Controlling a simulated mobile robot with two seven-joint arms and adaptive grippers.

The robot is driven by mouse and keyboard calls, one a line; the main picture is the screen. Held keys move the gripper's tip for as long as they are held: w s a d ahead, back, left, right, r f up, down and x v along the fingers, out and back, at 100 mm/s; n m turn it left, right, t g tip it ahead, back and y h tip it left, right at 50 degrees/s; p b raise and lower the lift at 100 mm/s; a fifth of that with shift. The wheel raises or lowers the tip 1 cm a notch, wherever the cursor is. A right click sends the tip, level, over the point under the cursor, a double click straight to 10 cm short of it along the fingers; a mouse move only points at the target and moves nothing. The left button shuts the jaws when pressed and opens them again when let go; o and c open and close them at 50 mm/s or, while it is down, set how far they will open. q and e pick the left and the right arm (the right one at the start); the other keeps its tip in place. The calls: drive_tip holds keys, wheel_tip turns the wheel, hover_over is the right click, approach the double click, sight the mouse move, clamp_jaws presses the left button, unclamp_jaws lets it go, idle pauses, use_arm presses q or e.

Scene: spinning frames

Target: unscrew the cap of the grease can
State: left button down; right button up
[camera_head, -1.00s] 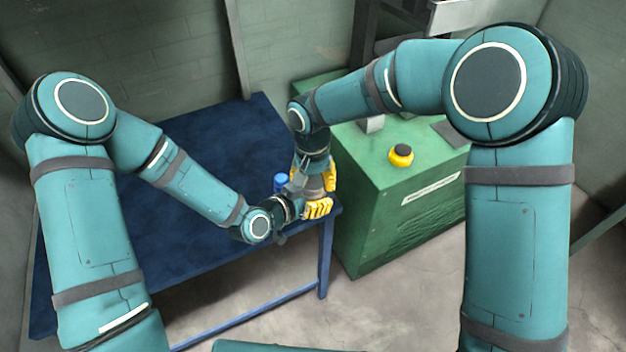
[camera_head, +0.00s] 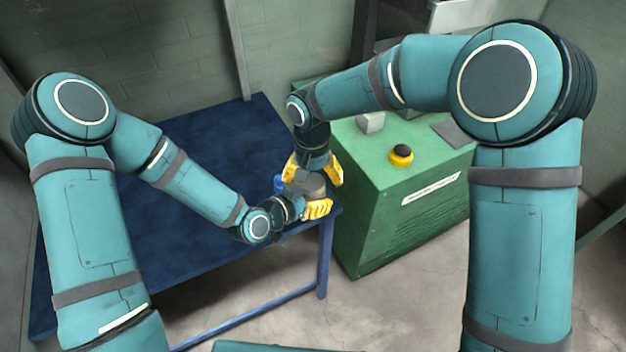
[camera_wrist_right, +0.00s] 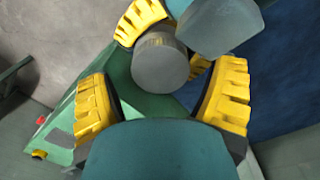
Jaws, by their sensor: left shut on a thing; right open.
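The grease can (camera_head: 307,187) is a small grey-brown body near the right front corner of the blue table. My left gripper (camera_head: 306,207) is shut on it from the front. In the right wrist view, the grey round cap (camera_wrist_right: 160,67) shows a flat face and ribbed side, with the left gripper's yellow fingers around it; the can below is mostly hidden. My right gripper (camera_head: 313,172) is above the can, open, with its yellow fingers spread apart. In the right wrist view, its fingers (camera_wrist_right: 161,100) stand left and right below the cap; I see no contact with it.
The blue table (camera_head: 200,150) is largely bare. A small blue thing (camera_head: 279,182) is beside the can.

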wheel_tip(320, 180, up, 3)
drive_tip(key=shift+r, duration=0.2)
drive_tip(key=r+m, duration=0.1)
drive_tip(key=m, duration=0.2)
drive_tip(key=shift+w+r, duration=0.1)
drive_tip(key=shift+r, duration=0.1)
drive_tip(key=r+m, duration=0.1)
drive_tip(key=m, duration=0.3)
drive_tip(key=shift+r, duration=0.35)
drive_tip(key=shift+f, duration=3.9)
drive_tip(key=c, duration=1.3)
drive_tip(key=shift+o, duration=0.2)
drive_tip(key=n, duration=0.6)
